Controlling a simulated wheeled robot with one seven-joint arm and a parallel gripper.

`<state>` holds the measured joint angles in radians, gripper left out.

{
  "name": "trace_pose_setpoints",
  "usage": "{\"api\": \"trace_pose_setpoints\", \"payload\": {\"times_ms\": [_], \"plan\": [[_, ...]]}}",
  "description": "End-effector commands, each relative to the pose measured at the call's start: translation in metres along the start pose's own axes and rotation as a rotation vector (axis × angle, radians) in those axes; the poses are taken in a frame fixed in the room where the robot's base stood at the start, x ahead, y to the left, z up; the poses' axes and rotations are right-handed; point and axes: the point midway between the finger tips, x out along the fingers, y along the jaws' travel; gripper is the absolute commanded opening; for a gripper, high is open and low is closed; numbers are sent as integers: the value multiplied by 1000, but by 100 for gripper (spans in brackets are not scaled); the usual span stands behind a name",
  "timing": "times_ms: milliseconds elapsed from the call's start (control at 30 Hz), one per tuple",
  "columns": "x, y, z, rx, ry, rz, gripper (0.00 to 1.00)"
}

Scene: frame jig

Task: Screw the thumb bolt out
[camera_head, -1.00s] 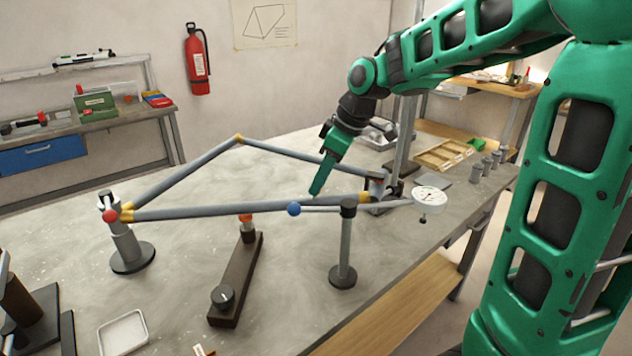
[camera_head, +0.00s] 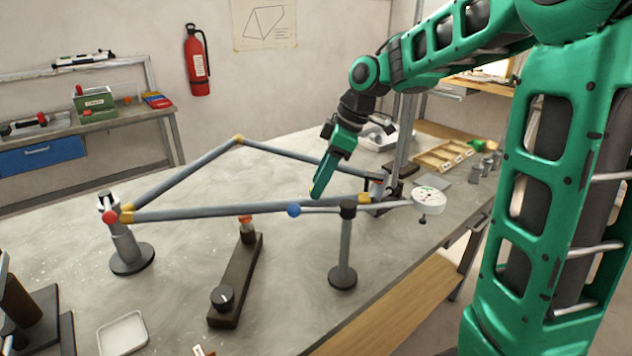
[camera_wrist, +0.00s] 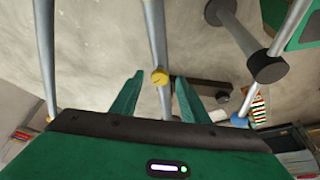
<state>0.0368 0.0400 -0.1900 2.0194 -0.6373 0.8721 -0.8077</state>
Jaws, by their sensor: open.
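A black knob (camera_head: 222,297) with a pale mark sits on the near end of a dark bar (camera_head: 238,275); it may be the thumb bolt, but I cannot be sure. A grey tube frame (camera_head: 200,212) with yellow joints is held above the table. My gripper (camera_head: 317,194) points down over the frame's right part, far from the knob. Nothing is visibly held.
A black-capped post (camera_head: 343,250) with a blue ball (camera_head: 293,210) and a dial gauge (camera_head: 429,201) stands near the frame. A clamp post (camera_head: 124,245) stands at the frame's left end. A white tray (camera_head: 122,333) lies at the front. The bench between bar and post is bare.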

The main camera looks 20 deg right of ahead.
Motion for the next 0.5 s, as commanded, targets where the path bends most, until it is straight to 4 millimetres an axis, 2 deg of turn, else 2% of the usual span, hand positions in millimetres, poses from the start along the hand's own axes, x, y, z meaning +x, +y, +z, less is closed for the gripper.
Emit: {"api": "trace_pose_setpoints", "payload": {"times_ms": [167,500], "plan": [[-17,1,0,0,1,3,41],[-79,1,1,0,0,4,41]]}}
